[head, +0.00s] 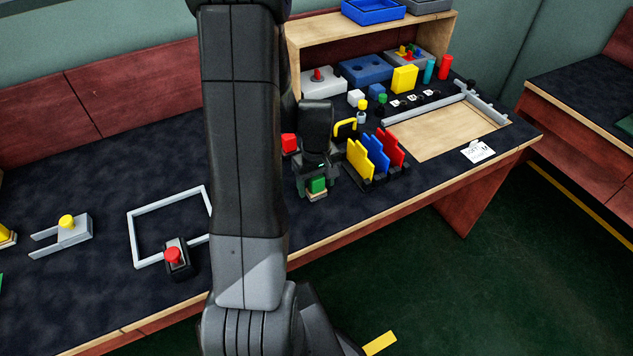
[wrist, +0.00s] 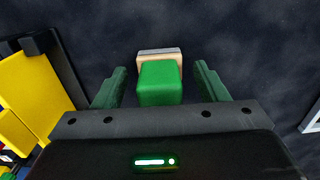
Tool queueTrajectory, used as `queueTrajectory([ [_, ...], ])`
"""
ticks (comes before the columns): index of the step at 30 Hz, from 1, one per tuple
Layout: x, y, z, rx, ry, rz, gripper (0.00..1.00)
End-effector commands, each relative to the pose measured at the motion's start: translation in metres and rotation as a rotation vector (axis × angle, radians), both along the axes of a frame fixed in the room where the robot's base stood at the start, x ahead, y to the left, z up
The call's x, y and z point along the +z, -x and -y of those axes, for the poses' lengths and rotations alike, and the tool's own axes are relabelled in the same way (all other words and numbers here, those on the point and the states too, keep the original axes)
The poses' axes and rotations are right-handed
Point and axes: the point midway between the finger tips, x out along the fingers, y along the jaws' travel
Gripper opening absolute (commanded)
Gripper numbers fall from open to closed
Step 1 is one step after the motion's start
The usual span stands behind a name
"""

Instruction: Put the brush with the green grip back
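The brush with the green grip (wrist: 160,84) lies on the dark tabletop, with a pale block-like part (wrist: 160,55) showing past the grip. In the head view the green grip (head: 317,185) is just below my gripper (head: 316,178). In the wrist view my gripper (wrist: 160,78) is open, with one finger on each side of the green grip. A gap of dark table shows between each finger and the grip. How high the fingertips are above the table is hard to tell.
A black rack (head: 376,182) with yellow, blue and red upright plates stands close to the right of my gripper. A red block (head: 289,143) and a yellow handle (head: 344,126) are behind. A grey square frame (head: 140,234) and red button box (head: 177,259) lie left.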

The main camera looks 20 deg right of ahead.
Motion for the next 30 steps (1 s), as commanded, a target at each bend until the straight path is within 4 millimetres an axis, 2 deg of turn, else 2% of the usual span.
queueTrajectory([
  [7, 0.003, 0.0, 0.0, 0.0, 0.0, 0.0, 0.67],
  [11, 0.014, -0.001, 0.0, 0.0, 0.002, 0.003, 0.67],
  [24, 0.098, -0.001, 0.0, 0.0, 0.003, 0.004, 0.67],
  [30, 0.12, 0.0, 0.0, 0.0, 0.001, 0.002, 0.67],
])
